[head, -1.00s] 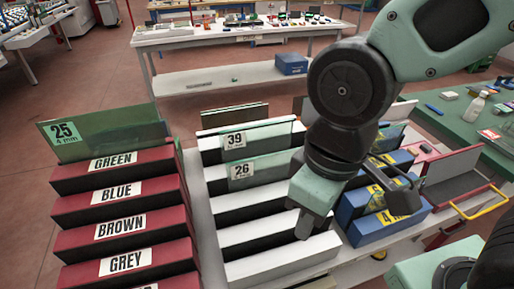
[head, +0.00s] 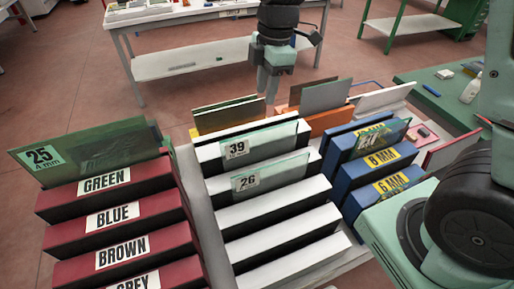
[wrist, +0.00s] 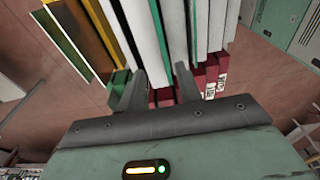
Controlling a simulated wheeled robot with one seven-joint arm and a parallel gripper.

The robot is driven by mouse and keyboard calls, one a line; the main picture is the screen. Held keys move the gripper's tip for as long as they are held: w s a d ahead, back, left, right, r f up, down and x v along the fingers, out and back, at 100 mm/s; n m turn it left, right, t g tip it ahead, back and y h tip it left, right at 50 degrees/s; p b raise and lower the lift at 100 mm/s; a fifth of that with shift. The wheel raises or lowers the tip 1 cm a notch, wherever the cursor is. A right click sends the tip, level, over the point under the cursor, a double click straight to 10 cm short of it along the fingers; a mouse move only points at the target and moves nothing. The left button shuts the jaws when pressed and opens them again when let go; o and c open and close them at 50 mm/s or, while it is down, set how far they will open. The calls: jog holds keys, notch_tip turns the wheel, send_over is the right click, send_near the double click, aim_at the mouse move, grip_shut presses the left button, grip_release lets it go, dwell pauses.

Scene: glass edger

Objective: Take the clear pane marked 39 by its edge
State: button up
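The clear pane marked 39 (head: 272,142) stands upright in a slot near the far end of the white rack (head: 262,212), its white label at its left. A second clear pane marked 26 (head: 285,171) stands one slot nearer. My gripper (head: 267,92) hangs pointing down beyond the far end of the white rack, apart from the pane marked 39. In the wrist view my gripper (wrist: 160,80) has its two fingers spread, with no pane held. Thin green pane edges and white slats show beyond the fingers; I cannot tell which edge belongs to 39.
A red rack (head: 120,208) with a green pane marked 25 (head: 95,148) stands left. A blue rack (head: 352,177) stands right. Darker panes (head: 228,115) stand behind the white rack. A white table (head: 165,60) is farther back, with open floor between.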

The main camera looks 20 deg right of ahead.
aim_at(261, 131)
jog(key=f, duration=0.3)
jog(key=f+p, duration=0.1)
jog(key=f, duration=0.2)
jog(key=a+f+p, duration=0.1)
jog(key=f, duration=0.2)
jog(key=shift+a+f, duration=0.1)
jog(key=shift+f, duration=0.3)
jog(key=f, duration=0.1)
jog(key=f+p, duration=0.2)
jog(key=f, duration=0.1)
jog(key=shift+s+a, duration=0.1)
jog(key=shift+s, duration=0.15)
jog(key=shift+a+f+p, duration=0.1)
jog(key=shift+f+p, duration=0.25)
jog(key=shift+f, duration=0.35)
jog(key=shift+w, duration=0.1)
grip_shut()
